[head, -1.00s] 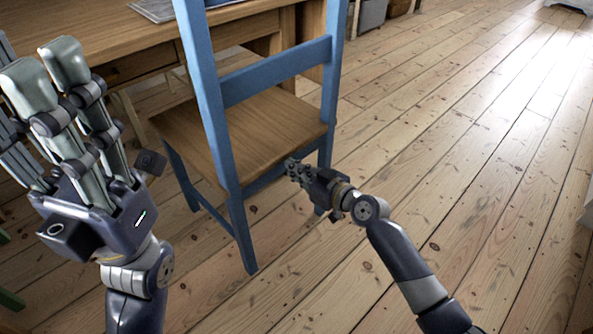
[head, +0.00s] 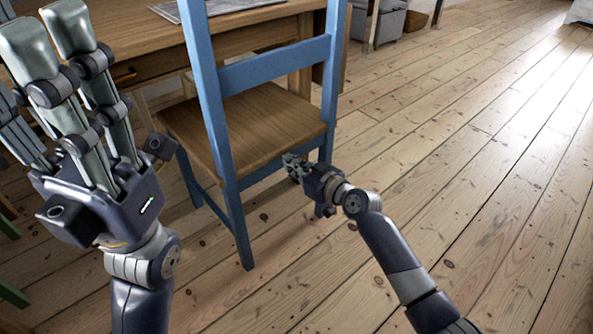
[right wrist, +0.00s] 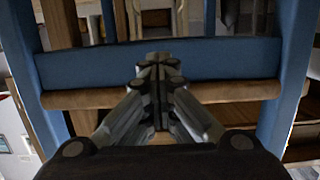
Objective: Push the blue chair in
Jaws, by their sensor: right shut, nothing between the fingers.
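The blue chair (head: 235,203) has a blue frame and a brown wooden seat (head: 262,125). It stands upright with its back toward me, in front of the wooden desk (head: 150,42). My right gripper (head: 292,162) is shut and empty, low behind the chair, near the rail below the seat. In the right wrist view, the closed fingers (right wrist: 160,68) point at the blue rail (right wrist: 215,62); I cannot tell whether they touch it. My left gripper (head: 45,42) is raised at the left with its fingers spread, empty, and hides part of the desk.
A flat grey item (head: 180,10) lies on the desk top. A grey storage box (head: 388,24) stands beyond the desk. Green furniture legs (head: 10,292) show at the left edge. The floorboards to the right (head: 480,170) are clear.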

